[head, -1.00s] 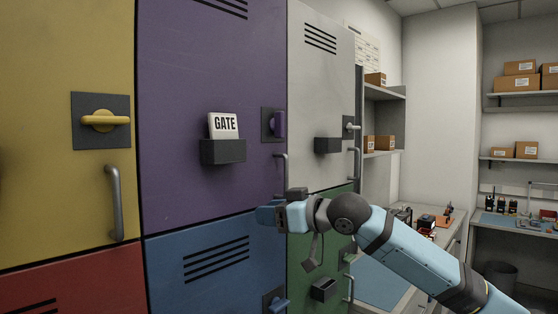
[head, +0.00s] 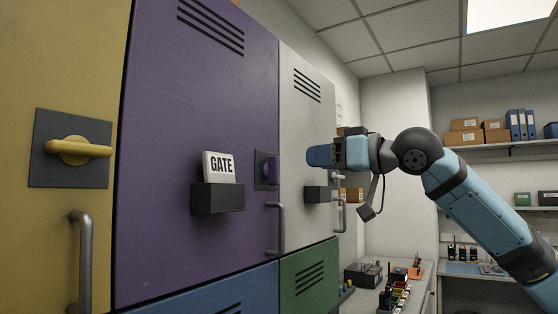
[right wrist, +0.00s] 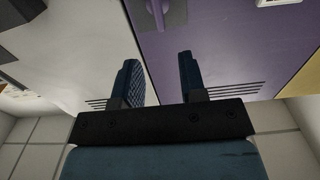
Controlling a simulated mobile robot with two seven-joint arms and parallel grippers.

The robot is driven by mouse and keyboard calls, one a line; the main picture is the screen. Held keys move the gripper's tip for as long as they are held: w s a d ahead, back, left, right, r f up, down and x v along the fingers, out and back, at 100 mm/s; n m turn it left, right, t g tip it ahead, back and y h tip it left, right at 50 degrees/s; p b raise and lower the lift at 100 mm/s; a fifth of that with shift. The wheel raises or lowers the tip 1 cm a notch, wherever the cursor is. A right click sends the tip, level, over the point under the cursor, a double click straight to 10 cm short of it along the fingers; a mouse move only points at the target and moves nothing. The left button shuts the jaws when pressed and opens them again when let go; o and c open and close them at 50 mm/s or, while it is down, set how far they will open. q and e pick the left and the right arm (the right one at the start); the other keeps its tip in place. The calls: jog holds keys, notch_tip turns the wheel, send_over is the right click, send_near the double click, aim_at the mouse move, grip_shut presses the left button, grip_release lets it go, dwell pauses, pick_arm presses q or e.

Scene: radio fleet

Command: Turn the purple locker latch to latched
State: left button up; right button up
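The purple locker door (head: 200,110) stands left of centre in the head view. Its purple latch (head: 272,169) sits on a dark plate near the door's right edge, its handle upright. The latch also shows at the top of the right wrist view (right wrist: 173,12). My right gripper (head: 312,156) is raised in front of the grey door, to the right of the latch and apart from it. In the right wrist view its two blue fingers (right wrist: 157,65) are spread, with nothing between them. My left gripper is not in view.
A vertical grey pull handle (head: 281,228) sits below the latch. A black holder (head: 217,199) with a GATE card (head: 219,167) juts out left of it. The grey locker door (head: 300,115) adjoins on the right. The yellow latch (head: 80,149) lies horizontal.

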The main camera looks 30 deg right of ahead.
aim_at(279, 161)
jog(key=p+x, duration=0.1)
jog(key=x, duration=0.9)
jog(key=shift+c, duration=0.4)
grip_shut()
